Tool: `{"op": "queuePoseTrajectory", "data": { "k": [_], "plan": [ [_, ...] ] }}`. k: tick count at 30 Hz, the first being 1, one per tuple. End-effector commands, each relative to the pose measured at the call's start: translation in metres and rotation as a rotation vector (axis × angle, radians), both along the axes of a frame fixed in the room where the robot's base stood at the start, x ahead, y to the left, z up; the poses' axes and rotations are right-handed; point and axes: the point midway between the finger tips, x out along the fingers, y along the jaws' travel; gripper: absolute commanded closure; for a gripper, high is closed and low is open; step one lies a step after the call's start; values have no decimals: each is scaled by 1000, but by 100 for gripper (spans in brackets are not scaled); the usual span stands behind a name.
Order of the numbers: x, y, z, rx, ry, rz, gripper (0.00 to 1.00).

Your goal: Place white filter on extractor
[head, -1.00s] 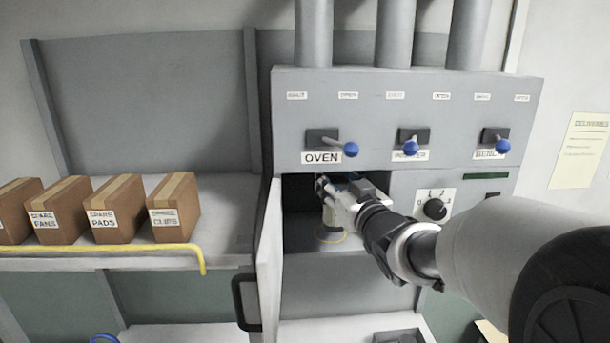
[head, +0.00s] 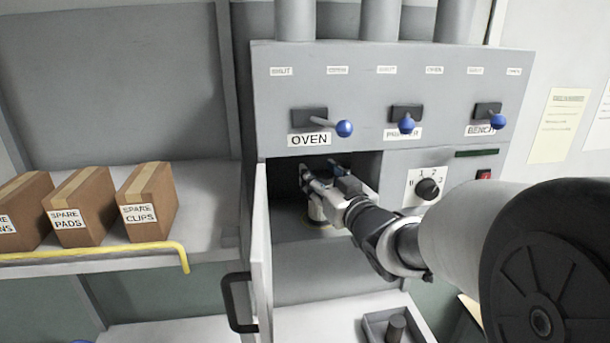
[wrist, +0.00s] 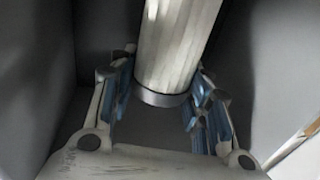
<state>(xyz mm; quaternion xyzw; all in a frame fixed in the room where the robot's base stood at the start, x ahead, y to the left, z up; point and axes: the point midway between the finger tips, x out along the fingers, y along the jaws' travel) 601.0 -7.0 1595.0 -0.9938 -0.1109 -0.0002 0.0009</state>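The white filter (wrist: 175,45) is a pale ribbed cylinder with a grey band at its lower end in the wrist view. It runs up out of the top of that view, so its upper end is hidden. My gripper (wrist: 160,85) has its blue-padded fingers spread on both sides of the filter. A gap shows at the left finger; contact on the right is unclear. In the head view my gripper (head: 322,172) is inside the recess under the OVEN label of the grey extractor (head: 375,75).
An open pale door (head: 262,255) with a dark handle (head: 238,302) stands left of the recess. Blue-tipped levers (head: 344,129) are above. Boxes (head: 150,205) sit on the left shelf. A grey tray (head: 375,330) is below.

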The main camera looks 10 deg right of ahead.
Motion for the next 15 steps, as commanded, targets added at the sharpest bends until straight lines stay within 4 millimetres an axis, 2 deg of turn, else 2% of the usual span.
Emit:
{"op": "queuePoseTrajectory", "data": {
  "k": [9,15],
  "plan": [
    [0,0,0,0,-1,1,36],
    [0,0,0,0,-1,1,36]
  ]
}}
